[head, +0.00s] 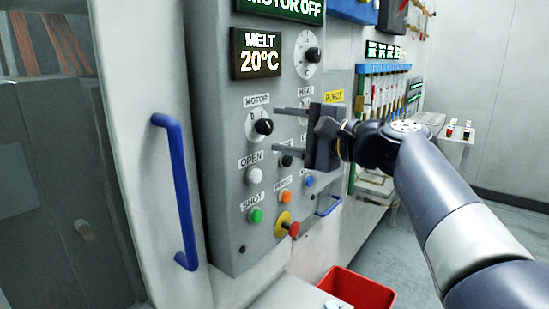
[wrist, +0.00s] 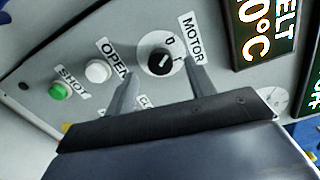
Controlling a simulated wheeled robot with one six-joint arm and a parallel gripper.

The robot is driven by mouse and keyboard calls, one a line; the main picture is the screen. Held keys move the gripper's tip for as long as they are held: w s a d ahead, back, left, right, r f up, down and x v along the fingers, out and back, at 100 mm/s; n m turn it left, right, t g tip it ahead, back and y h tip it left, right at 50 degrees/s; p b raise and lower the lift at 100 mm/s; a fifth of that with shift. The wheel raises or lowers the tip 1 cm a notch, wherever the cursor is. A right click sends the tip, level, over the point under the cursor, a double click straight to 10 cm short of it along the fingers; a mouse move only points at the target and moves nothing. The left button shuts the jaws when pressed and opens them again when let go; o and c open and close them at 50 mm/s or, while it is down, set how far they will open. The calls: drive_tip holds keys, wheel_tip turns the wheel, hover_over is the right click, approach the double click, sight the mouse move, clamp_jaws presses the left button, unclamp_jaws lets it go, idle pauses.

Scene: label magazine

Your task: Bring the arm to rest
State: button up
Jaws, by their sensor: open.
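My arm (head: 455,215) reaches in from the right edge in the head view, bent at a dark joint, with my gripper (head: 278,130) in front of the grey control panel (head: 225,130). The two thin fingers point at the panel and are apart, with nothing between them. In the wrist view my gripper (wrist: 158,72) has its fingers spread to either side of the black MOTOR knob (wrist: 160,62). The MOTOR knob also shows in the head view (head: 263,127), left of the fingers. Whether the fingers touch the panel I cannot tell. The gripper body hides some panel labels.
The panel bears a white OPEN button (head: 254,175), a green SHOT button (head: 256,215) and a red-and-yellow stop button (head: 287,225). A blue door handle (head: 177,190) juts out at left. A red bin (head: 358,290) stands below. Open floor lies at right.

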sight(269, 125)
drive_tip(key=shift+x, duration=1.8)
drive_tip(key=shift+s+d, duration=0.1)
drive_tip(key=v, duration=1)
drive_tip(key=x, duration=0.7)
drive_tip(key=p+x, duration=0.1)
drive_tip(key=x, duration=0.2)
drive_tip(key=shift+r, duration=0.25)
drive_tip(key=shift+m+p, duration=0.8)
drive_tip(key=shift+p, duration=0.15)
drive_tip(key=m+p, duration=0.5)
drive_tip(key=p, duration=0.1)
drive_tip(key=shift+p, duration=0.3)
drive_tip(key=m+p, duration=0.7)
drive_tip(key=p, duration=0.3)
drive_tip(key=shift+y, duration=0.3)
drive_tip(key=shift+f+b+v, duration=0.2)
drive_tip(key=shift+b+v, duration=0.45)
drive_tip(key=shift+v, duration=1.25)
